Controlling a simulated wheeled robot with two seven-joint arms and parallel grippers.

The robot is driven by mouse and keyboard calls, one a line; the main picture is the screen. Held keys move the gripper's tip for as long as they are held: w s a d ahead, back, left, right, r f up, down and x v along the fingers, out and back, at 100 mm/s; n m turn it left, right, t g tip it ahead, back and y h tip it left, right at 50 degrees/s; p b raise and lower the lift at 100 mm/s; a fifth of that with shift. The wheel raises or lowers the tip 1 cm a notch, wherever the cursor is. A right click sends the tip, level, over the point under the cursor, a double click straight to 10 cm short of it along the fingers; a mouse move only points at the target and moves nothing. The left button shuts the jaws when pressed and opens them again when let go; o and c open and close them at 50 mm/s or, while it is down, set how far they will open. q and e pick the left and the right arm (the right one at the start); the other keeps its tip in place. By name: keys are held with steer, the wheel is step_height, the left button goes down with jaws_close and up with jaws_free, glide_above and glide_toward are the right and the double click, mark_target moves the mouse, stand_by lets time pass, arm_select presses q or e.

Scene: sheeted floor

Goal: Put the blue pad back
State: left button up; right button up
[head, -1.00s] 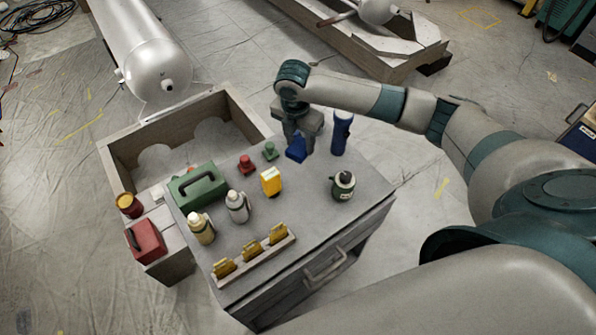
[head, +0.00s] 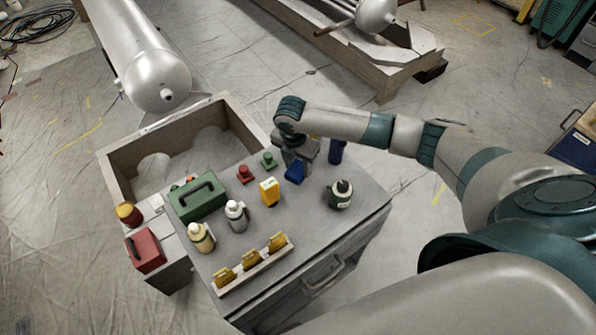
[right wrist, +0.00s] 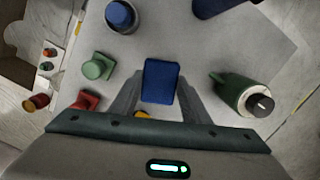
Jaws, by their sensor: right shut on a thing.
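The blue pad (head: 295,172) is a small dark blue block at the far part of the grey cabinet top (head: 312,215). My right gripper (head: 297,163) points down over it and is shut on it. In the right wrist view the blue pad (right wrist: 160,80) sits between the two fingertips of my right gripper (right wrist: 160,92). I cannot tell whether the pad touches the top. My left gripper is not in view.
Around the pad stand a dark blue cylinder (head: 336,153), a green bottle (head: 340,194), a yellow device (head: 269,191), and small green (head: 269,160) and red (head: 245,174) pieces. A blue round piece (right wrist: 121,15) shows in the wrist view. The green toolbox (head: 197,197) is left.

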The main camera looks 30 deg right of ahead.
mark_target(298, 169)
steer(key=shift+f+p, duration=0.5)
steer(key=shift+f, duration=1.35)
steer(key=o, duration=0.9)
steer(key=shift+o, duration=0.2)
steer(key=r, duration=0.4)
steer(key=a+r+b, duration=0.1)
steer(key=r, duration=0.3)
steer(key=r+b, duration=0.1)
steer(key=r, duration=0.3)
steer(key=shift+s+a, duration=0.15)
steer(key=shift+s, duration=0.25)
